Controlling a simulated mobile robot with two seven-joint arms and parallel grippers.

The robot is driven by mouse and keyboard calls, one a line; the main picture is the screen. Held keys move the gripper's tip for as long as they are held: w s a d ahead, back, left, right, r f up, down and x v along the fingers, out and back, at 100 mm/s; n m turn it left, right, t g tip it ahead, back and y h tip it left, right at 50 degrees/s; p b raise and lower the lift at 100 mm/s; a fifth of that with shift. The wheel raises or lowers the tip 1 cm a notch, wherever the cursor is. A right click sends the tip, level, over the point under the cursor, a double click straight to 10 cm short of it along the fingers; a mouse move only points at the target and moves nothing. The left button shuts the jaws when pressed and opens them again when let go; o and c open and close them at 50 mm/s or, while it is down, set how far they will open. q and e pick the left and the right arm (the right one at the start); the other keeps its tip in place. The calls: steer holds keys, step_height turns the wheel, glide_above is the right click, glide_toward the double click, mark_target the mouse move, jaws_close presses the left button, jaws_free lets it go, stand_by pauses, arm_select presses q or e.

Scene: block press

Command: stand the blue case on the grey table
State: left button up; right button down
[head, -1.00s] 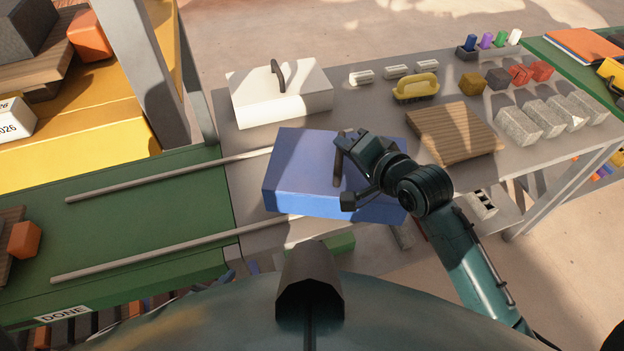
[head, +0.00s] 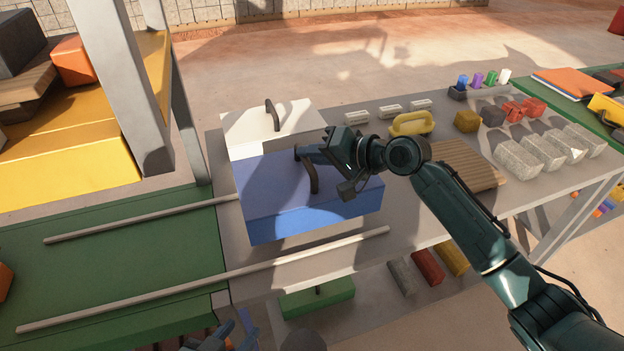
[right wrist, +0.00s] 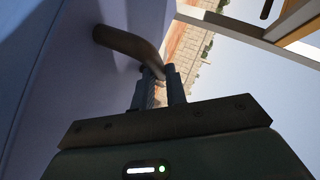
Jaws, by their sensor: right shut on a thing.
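The blue case (head: 310,215) is in the middle of the head view, handle side up, overlapping the front of the white case in the picture. A shadow lies on the grey table (head: 420,235) below it, and it appears to hang above the top. My right gripper (head: 308,160) is shut on the case's dark handle (head: 313,178). In the right wrist view the fingers (right wrist: 160,80) meet at the end of the handle (right wrist: 125,42), beside the case's side (right wrist: 60,60). My left gripper (head: 222,337) shows only partly at the bottom edge; its opening is unclear.
The white case (head: 250,125) stands behind. Two pale rods (head: 130,222) run from the green surface (head: 90,260) onto the grey table. A grey post (head: 125,80) rises at left.

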steer(key=shift+f, duration=2.45)
steer(key=c, duration=1.4)
jaws_free()
steer(key=shift+f, duration=0.1)
steer(key=v, duration=1.2)
steer(key=shift+a, duration=0.1)
